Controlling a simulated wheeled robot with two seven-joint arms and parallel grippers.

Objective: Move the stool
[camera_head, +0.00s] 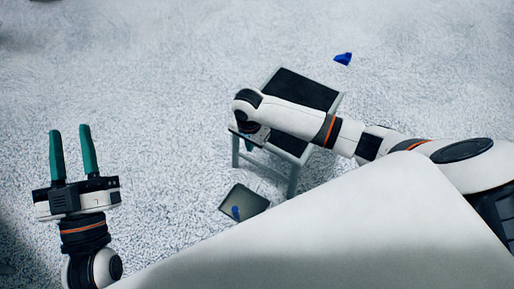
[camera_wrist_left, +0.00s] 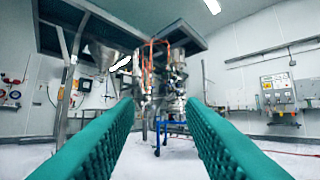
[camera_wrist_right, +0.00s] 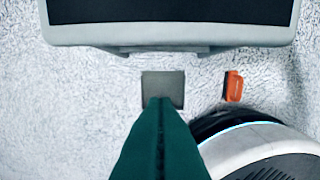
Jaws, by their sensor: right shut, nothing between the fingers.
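The stool (camera_head: 302,89) stands on the pale speckled floor in the head view, with a dark top and a light grey frame and legs. My right arm crosses over it and hides part of its top. My right gripper (camera_head: 249,144) points down at the stool's near left side; its teal fingers are shut and empty. In the right wrist view the shut fingers (camera_wrist_right: 160,125) are just off the stool's edge (camera_wrist_right: 170,34); I cannot tell if they touch it. My left gripper (camera_head: 72,155) is open and empty at the left, fingers raised, away from the stool.
A dark flat square (camera_head: 246,202) with a small blue piece lies in front of the stool. Another blue piece (camera_head: 343,58) lies behind it. An orange piece (camera_wrist_right: 233,86) shows in the right wrist view. Machinery (camera_wrist_left: 165,85) stands ahead in the left wrist view. Floor left of the stool is clear.

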